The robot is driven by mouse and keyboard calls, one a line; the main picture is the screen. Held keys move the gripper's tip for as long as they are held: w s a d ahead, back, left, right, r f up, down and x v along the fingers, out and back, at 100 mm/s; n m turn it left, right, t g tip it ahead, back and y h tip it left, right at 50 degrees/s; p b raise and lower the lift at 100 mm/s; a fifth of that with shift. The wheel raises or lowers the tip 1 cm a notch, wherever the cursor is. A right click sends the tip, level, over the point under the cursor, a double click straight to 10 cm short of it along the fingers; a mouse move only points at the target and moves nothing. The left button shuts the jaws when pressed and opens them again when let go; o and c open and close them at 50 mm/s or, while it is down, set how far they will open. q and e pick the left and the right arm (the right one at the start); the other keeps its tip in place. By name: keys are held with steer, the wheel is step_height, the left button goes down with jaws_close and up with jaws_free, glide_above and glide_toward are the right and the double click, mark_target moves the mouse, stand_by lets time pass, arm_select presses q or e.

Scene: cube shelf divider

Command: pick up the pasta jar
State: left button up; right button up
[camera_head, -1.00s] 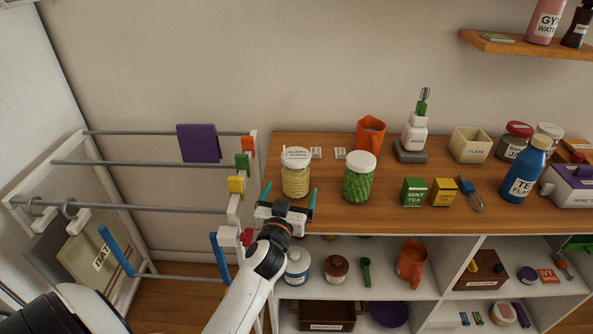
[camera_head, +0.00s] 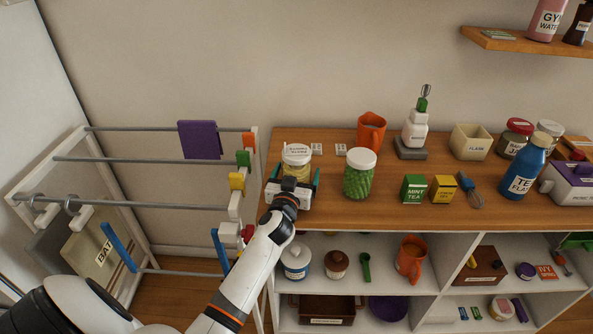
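The pasta jar (camera_head: 296,155) is a clear jar of yellow pasta with a white, labelled lid. It stands upright near the left end of the wooden shelf top. My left gripper (camera_head: 297,171) is at the jar's near side, its teal fingers open on either side of the jar. A small gap seems to show between the fingers and the glass. The gripper's body hides the jar's lower front. My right gripper is not in view.
A jar with green contents (camera_head: 359,174) stands close to the right. Mint tea (camera_head: 413,189) and yellow tea boxes stand further right. A drying rack (camera_head: 140,208) is at the left.

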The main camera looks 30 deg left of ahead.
mark_target(297, 150)
arm_select(q)
steer(key=c, duration=1.2)
steer(key=shift+o, duration=0.2)
step_height(297, 150, up, 10)
steer(key=shift+r+p, duration=0.1)
steer(key=shift+p, duration=0.7)
